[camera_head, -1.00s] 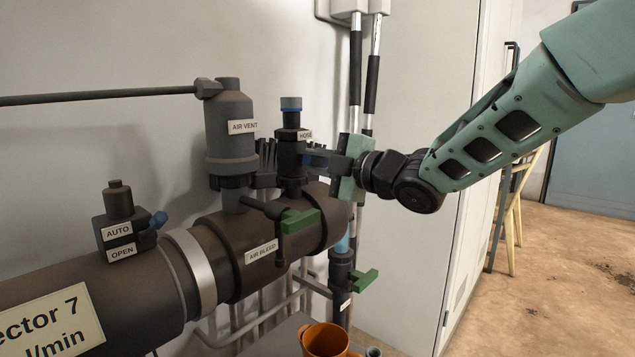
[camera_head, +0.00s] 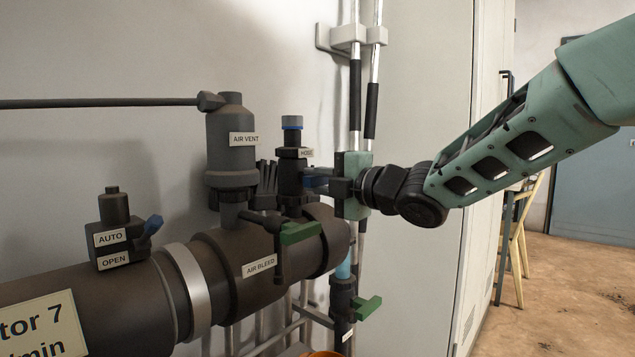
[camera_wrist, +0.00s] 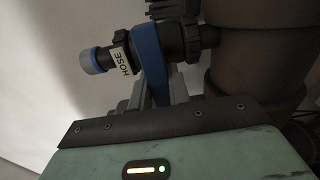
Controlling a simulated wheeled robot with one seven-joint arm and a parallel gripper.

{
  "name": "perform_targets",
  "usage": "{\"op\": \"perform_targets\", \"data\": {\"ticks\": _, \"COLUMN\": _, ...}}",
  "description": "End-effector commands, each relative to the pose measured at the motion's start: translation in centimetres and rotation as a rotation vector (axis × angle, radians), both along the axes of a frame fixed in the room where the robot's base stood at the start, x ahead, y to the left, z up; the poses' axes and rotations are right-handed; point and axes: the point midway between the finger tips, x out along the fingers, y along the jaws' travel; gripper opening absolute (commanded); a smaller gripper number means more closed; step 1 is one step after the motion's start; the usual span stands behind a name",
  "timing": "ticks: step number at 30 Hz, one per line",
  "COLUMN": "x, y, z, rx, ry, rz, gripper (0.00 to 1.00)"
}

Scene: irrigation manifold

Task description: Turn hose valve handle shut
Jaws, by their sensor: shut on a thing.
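The hose valve (camera_head: 292,172) stands upright on the dark pipe, with a blue-ringed cap and a HOSE label (camera_head: 306,153). Its blue handle (camera_head: 317,182) points right, toward my gripper (camera_head: 324,184). In the wrist view the blue handle (camera_wrist: 149,60) runs down from the valve body between the fingers (camera_wrist: 158,92) of my gripper. My gripper is shut on the handle. The fingertips are partly hidden by the handle and the gripper body.
The AIR VENT cylinder (camera_head: 231,150) stands left of the hose valve. A green AIR BLEED handle (camera_head: 300,233) is below and in front. Another green handle (camera_head: 368,308) sits lower right. Two vertical rods (camera_head: 371,110) run behind my gripper, beside a pale cabinet (camera_head: 425,200).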

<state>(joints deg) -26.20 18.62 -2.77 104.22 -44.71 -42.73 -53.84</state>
Motion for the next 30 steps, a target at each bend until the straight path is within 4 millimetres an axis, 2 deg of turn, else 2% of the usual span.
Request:
{"op": "perform_targets", "data": {"ticks": 2, "x": 0.2, "y": -0.3, "z": -0.2, "rx": -0.005, "ry": 0.001, "rz": -0.006, "gripper": 0.0}}
{"op": "perform_targets", "data": {"ticks": 3, "x": 0.2, "y": -0.3, "z": -0.2, "rx": -0.005, "ry": 0.001, "rz": -0.007, "gripper": 0.27}}
{"op": "perform_targets", "data": {"ticks": 5, "x": 0.2, "y": -0.3, "z": -0.2, "rx": -0.004, "ry": 0.001, "rz": -0.006, "gripper": 0.4}}
{"op": "perform_targets", "data": {"ticks": 13, "x": 0.1, "y": -0.1, "z": -0.1, "rx": -0.001, "ry": 0.001, "rz": -0.003, "gripper": 0.4}}
{"op": "perform_targets", "data": {"ticks": 17, "x": -0.4, "y": -0.8, "z": 0.0, "rx": -0.001, "ry": 0.001, "rz": -0.003, "gripper": 0.4}}
{"op": "perform_targets", "data": {"ticks": 23, "x": -2.6, "y": -3.6, "z": 0.1, "rx": -0.001, "ry": 0.001, "rz": -0.005, "gripper": 0.4}}
{"op": "perform_targets", "data": {"ticks": 30, "x": -6.1, "y": -8.2, "z": 0.1, "rx": -0.001, "ry": 0.0, "rz": -0.006, "gripper": 0.4}}
